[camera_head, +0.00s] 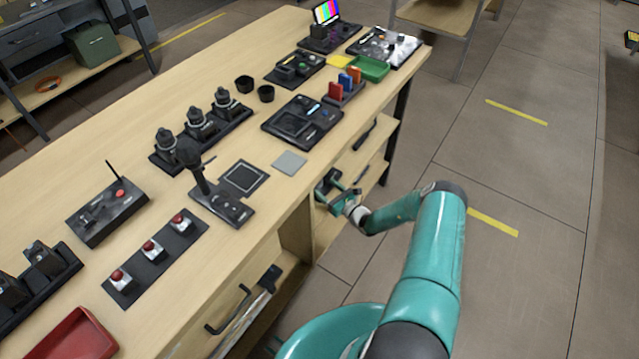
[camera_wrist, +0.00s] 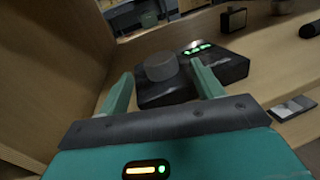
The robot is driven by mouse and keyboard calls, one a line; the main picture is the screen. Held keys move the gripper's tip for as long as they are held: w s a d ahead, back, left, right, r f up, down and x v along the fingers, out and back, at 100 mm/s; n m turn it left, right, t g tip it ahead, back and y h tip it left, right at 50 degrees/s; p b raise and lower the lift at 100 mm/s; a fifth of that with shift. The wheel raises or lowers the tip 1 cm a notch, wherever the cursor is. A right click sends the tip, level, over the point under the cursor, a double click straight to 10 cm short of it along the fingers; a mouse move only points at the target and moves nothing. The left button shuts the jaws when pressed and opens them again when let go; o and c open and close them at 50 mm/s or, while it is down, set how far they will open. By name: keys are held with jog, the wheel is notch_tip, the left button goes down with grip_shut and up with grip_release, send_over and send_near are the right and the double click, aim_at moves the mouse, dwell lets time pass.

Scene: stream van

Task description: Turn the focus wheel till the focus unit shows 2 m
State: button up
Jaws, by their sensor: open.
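The focus unit is a black box (camera_wrist: 228,66) on a wooden shelf, with a round dark grey focus wheel (camera_wrist: 161,67) on its top. A small display (camera_wrist: 198,48) with green marks shows beyond the wheel; its reading is too small to make out. My gripper (camera_wrist: 162,72) is open, with one teal finger on each side of the wheel in the wrist view. Whether the fingers touch the wheel, I cannot tell. In the head view my gripper (camera_head: 338,192) is at the shelf opening under the bench top, which hides much of the unit.
A wooden panel (camera_wrist: 50,70) rises close on the left in the wrist view. A small black box (camera_wrist: 233,19), a dark cylinder (camera_wrist: 311,30) and a flat grey item (camera_wrist: 292,108) lie on the shelf. The bench top (camera_head: 290,210) above carries many devices. Floor to the right is free.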

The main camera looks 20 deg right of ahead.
aim_at(319, 185)
jog(key=x, duration=0.4)
jog(key=shift+w, duration=0.2)
jog(key=shift+a, duration=0.1)
jog(key=c, duration=1)
jog(key=shift+s+a+m+t+h, duration=0.15)
jog(key=shift+m+t+h, duration=0.35)
jog(key=shift+m+h, duration=1.25)
jog(key=shift+n+h, duration=0.35)
jog(key=o, duration=1)
